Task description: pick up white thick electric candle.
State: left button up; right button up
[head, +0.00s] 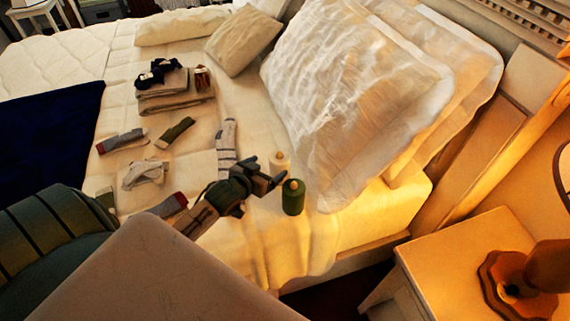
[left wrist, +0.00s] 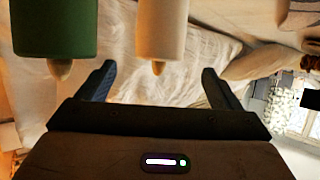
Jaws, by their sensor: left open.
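The white thick candle (head: 280,163) stands on the bed beside the big pillow, behind a green candle (head: 293,200). My left gripper (head: 264,173) is open just left of both candles, close to the white one. In the left wrist view, the white candle (left wrist: 161,30) appears upside down, with its tan flame tip between the open fingers (left wrist: 157,74). The green candle (left wrist: 54,28) is left of the fingers there, outside the gap. I cannot tell whether a finger touches the white candle. My right gripper is not in view.
Large pillows (head: 345,85) rise right of the candles. Several socks (head: 226,140) and a folded stack (head: 175,92) lie to the left. The bed's edge drops off in front, near a nightstand (head: 455,262) with a lamp.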

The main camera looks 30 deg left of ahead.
aim_at(283, 157)
pick_arm(q)
jog(key=x, duration=0.9)
jog(key=shift+w+f+p, duration=0.15)
jog(key=shift+w+p, duration=0.15)
jog(key=shift+w, duration=0.1)
jog(key=c, duration=1.2)
